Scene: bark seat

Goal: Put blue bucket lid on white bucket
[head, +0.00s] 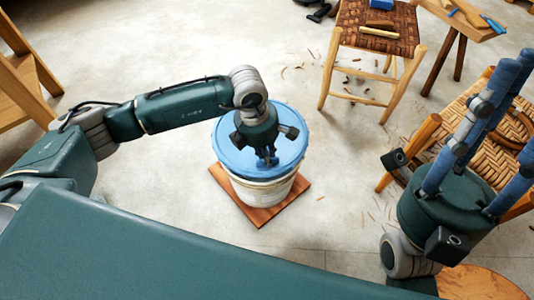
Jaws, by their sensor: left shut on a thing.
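The round blue lid (290,150) covers the top of the white bucket (262,194) in the head view. The lid lies about level and looks wider than the bucket below it. From this angle I cannot tell whether it rests on the rim or is slightly above it. My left gripper (267,161) points down at the lid's middle and is shut on the lid; its exact grip is partly hidden by the hand. The bucket stands upright on a square reddish-brown board (256,215). My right gripper (507,98) is at the right, its fingers spread and empty, pointing up in the picture.
A woven bark stool (377,25) with a blue block (381,4) and a light stick (379,33) stands behind. A chair with a woven seat (470,140) is near my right gripper. A wooden bench (468,20) holds tools. Shavings litter the floor; left of the bucket is clear.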

